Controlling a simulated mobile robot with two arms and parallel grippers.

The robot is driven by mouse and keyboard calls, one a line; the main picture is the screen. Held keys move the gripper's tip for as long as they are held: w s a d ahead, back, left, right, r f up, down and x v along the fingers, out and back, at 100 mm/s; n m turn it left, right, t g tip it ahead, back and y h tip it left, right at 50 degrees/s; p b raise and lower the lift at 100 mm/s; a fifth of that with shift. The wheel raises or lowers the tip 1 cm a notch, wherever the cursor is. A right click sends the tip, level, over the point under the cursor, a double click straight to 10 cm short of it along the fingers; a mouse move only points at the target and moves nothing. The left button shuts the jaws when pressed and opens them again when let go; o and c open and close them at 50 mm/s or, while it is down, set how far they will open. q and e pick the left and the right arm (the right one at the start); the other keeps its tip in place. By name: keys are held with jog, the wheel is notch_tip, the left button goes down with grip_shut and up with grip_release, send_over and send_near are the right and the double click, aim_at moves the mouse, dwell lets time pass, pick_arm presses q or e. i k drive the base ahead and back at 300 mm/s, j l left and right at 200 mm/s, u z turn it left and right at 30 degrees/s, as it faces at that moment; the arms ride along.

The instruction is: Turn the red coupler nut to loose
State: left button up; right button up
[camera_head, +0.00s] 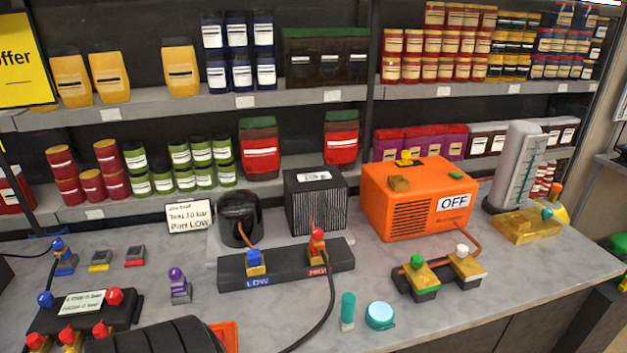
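A red fitting (317,241) stands upright on the HIGH end of the dark manifold block (290,267), with a black hose running down from beside it. A blue fitting (254,260) stands on the LOW end. Another red knob (114,296) is on the gauge box (82,311) at the lower left, opposite a blue knob (45,299). Several red-topped yellow fittings (70,338) show at the lower left edge. I cannot tell for certain which red part is the coupler nut, or whether it is tight.
An orange pump box (415,200) marked OFF stands at the back right. A green-and-white valve pair (440,274) sits before it. A teal cap (380,316) and teal cylinder (347,311) stand near the front. The black hose (328,305) crosses the counter. The front right counter is clear.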

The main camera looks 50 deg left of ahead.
aim_at(316, 234)
jog(key=k+j, duration=0.35)
jog(key=j, duration=0.15)
jog(key=k+j+z, duration=0.1)
jog(key=k+j, duration=0.2)
jog(key=j, duration=0.2)
